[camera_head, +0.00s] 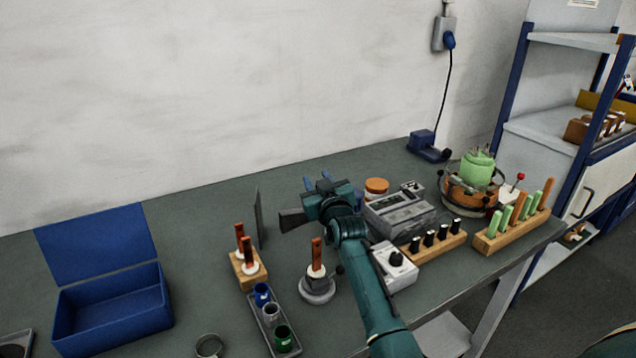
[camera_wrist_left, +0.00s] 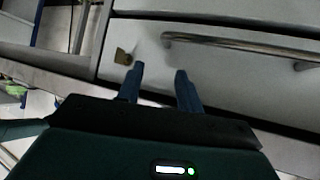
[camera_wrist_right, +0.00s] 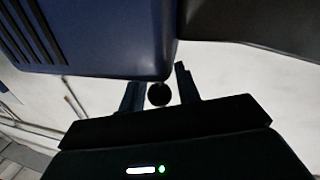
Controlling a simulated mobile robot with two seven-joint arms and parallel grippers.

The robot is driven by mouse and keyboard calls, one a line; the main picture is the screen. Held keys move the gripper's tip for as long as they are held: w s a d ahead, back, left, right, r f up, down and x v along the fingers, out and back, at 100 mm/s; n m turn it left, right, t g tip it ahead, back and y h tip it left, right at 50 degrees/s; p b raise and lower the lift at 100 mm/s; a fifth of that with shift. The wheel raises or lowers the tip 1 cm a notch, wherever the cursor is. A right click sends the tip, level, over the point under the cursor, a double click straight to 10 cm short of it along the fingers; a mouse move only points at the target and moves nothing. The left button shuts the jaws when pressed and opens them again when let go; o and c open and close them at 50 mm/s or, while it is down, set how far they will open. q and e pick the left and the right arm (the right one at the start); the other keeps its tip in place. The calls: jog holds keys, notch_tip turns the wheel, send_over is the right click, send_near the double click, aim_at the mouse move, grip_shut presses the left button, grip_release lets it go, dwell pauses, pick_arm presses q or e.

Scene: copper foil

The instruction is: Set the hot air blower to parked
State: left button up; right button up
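In the right wrist view a blue housing with dark slots (camera_wrist_right: 100,35) fills the upper left, with a dark part at upper right. A black round knob (camera_wrist_right: 159,95) shows between the open fingers; contact is unclear. My left gripper (camera_wrist_left: 160,75) is open and empty, facing a white drawer front.
A grey box device (camera_head: 398,213), a black-knob rack (camera_head: 435,243) and a rack of green and orange sticks (camera_head: 512,228) stand right of my arm. A blue open box (camera_head: 115,310) sits left. A shelf unit (camera_head: 560,140) stands right.

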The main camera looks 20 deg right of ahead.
jog(key=shift+o, duration=1)
notch_tip(320, 180, up, 10)
jog(key=shift+f, duration=0.1)
jog(key=shift+c, duration=0.2)
